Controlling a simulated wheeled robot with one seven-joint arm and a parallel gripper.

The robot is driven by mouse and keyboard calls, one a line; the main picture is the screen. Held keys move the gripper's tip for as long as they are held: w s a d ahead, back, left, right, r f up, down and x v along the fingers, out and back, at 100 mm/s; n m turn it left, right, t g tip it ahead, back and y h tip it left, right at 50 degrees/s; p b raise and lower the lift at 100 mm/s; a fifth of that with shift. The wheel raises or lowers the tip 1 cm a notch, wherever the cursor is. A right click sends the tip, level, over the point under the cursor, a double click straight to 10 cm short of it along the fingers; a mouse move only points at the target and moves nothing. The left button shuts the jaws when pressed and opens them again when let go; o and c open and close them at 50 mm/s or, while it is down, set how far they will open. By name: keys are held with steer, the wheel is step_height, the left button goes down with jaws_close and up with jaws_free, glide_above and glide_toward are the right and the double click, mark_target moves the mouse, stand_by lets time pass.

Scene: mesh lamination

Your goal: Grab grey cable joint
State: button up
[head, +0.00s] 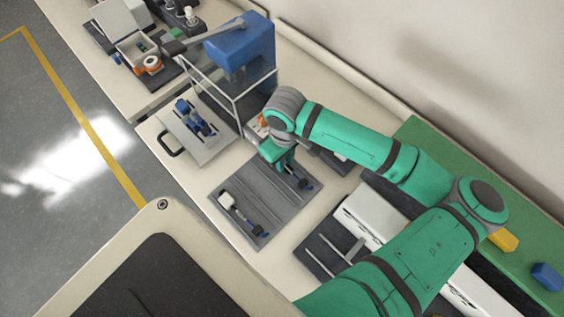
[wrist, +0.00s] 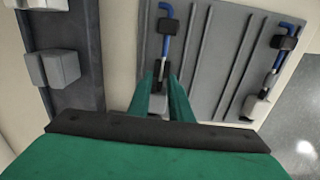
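A grey grooved tray (head: 264,192) lies on the bench and holds two cable assemblies. Each has a blue cable, a black block and a pale grey joint. One assembly's grey joint (head: 226,199) is at the tray's left side; it shows at the right in the wrist view (wrist: 254,107). The other assembly's grey joint (wrist: 158,104) is between the fingers of my gripper (wrist: 164,80), partly hidden by them. My gripper (head: 284,166) points down over the tray's right side. Its fingers are apart, on either side of this assembly; I cannot tell whether they touch it.
A dark tray with pale grey blocks (wrist: 54,68) lies beside the grooved tray. A clear-sided stand with a blue bin (head: 240,50) rises close to my gripper. A light plate with a blue-black part (head: 190,118) lies left. A white box (head: 375,215) is at the right.

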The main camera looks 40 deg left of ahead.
steer(key=shift+f, duration=0.55)
steer(key=shift+s, duration=0.1)
jaws_close()
steer(key=shift+a+r, duration=0.1)
